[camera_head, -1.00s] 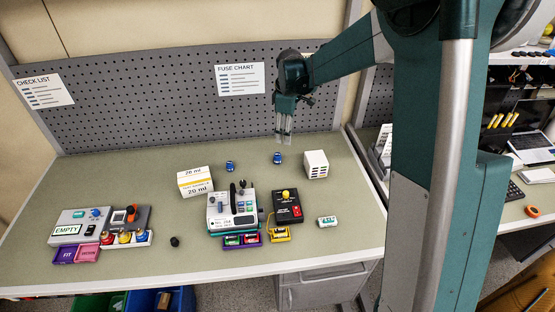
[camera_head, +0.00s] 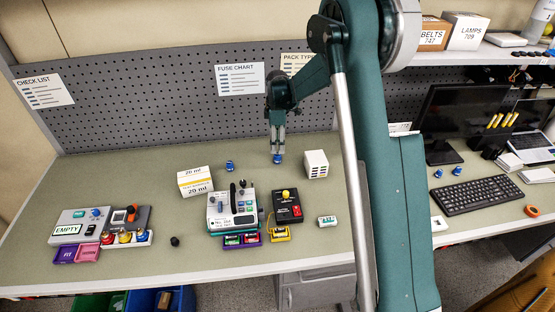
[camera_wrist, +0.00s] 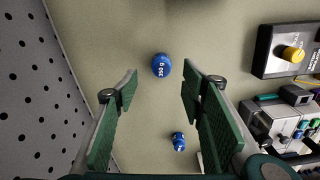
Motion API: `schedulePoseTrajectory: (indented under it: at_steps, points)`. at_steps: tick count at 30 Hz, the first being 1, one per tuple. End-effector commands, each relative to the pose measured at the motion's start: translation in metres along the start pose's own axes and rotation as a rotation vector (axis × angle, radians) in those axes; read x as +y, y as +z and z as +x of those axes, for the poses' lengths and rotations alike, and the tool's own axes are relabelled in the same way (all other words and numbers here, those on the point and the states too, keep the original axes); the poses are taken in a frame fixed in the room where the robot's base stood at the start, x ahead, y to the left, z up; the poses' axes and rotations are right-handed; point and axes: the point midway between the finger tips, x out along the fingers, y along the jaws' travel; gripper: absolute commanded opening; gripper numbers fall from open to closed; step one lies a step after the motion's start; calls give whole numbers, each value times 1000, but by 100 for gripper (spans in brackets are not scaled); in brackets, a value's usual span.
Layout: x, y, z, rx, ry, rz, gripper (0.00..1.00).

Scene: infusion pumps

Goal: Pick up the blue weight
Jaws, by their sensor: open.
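Two blue weights stand on the bench. One blue weight (camera_head: 277,159) is directly below my gripper (camera_head: 277,141) in the head view. In the wrist view this blue weight (camera_wrist: 161,65) shows a white label that looks like "350 g", and it lies between and just ahead of the fingertips. My gripper (camera_wrist: 160,83) is open with nothing between its green-padded fingers. The other blue weight (camera_head: 229,166) stands to the left; it also shows lower down in the wrist view (camera_wrist: 178,141). Whether the fingertips reach down beside the weight is hard to tell.
A white slotted box (camera_head: 316,164) stands right of the weight under my gripper. A 20 ml carton (camera_head: 195,182), a pump (camera_head: 232,210) and a black unit with a yellow knob (camera_head: 287,206) stand nearer the front. The perforated panel (camera_head: 170,95) rises behind.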

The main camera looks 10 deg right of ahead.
Motion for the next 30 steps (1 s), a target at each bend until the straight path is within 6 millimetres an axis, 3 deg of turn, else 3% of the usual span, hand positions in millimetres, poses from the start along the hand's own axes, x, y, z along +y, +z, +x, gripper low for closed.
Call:
schedulePoseTrajectory:
  at_steps: [8,18,30]
  points:
    - [0,0,1,0,0,1,40]
    - [0,0,24,0,0,1,40]
    - [0,0,27,0,0,1,40]
